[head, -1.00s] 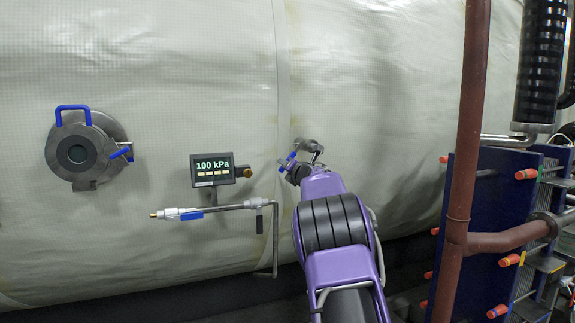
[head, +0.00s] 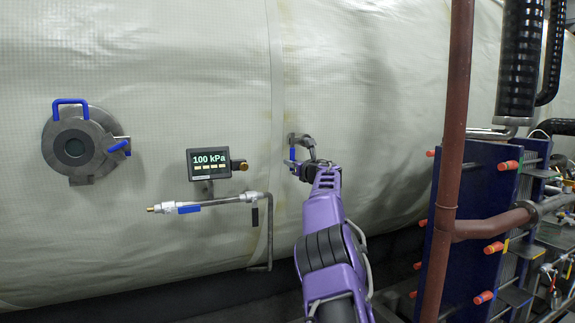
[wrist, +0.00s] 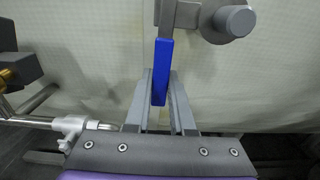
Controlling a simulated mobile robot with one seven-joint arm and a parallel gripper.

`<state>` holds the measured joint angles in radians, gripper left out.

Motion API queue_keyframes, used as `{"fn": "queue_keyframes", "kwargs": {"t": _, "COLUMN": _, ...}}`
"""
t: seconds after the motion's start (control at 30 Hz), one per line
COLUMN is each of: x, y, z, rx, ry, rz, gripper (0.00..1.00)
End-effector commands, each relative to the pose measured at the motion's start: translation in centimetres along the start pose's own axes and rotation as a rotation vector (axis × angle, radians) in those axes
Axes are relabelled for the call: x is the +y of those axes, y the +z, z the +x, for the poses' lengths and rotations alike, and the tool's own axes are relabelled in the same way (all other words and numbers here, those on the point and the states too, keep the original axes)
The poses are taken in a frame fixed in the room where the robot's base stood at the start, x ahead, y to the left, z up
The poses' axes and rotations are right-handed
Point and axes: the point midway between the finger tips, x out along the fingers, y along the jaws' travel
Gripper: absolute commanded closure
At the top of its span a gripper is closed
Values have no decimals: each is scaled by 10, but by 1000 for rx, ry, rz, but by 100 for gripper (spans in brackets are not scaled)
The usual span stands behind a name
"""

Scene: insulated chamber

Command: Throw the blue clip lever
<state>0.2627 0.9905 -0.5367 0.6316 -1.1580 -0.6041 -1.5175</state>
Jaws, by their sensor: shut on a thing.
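The blue clip lever (head: 292,154) is on a grey metal clip (head: 301,140) on the pale chamber wall, right of the seam. Its blue grip stands about upright in the head view. In the wrist view the blue lever (wrist: 163,72) hangs from its metal arm and lies between my two fingers. My gripper (wrist: 160,90) is shut on it. In the head view my gripper (head: 298,168) is small and partly hidden by my purple arm, at the lever's lower end.
A pressure display (head: 209,163) reads 100 kPa to the left. Below it a pipe with a blue-handled valve (head: 189,209) juts out. A round port (head: 75,147) with blue handles is farther left. A brown vertical pipe (head: 454,110) stands to the right.

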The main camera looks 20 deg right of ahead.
Motion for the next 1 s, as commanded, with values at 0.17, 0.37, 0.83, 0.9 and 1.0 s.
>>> {"fn": "queue_keyframes", "kwargs": {"t": 0.17, "x": -2, "y": 3, "z": 0, "rx": -4, "ry": 1, "rz": -29, "gripper": 100}}
{"fn": "queue_keyframes", "kwargs": {"t": 0.37, "x": -2, "y": 4, "z": 0, "rx": -5, "ry": 1, "rz": -38, "gripper": 100}}
{"fn": "queue_keyframes", "kwargs": {"t": 0.83, "x": -3, "y": 3, "z": 0, "rx": -4, "ry": 0, "rz": -36, "gripper": 48}}
{"fn": "queue_keyframes", "kwargs": {"t": 0.9, "x": -3, "y": 2, "z": 0, "rx": -3, "ry": 0, "rz": -35, "gripper": 48}}
{"fn": "queue_keyframes", "kwargs": {"t": 1.0, "x": -3, "y": 2, "z": 0, "rx": -2, "ry": 0, "rz": -35, "gripper": 48}}
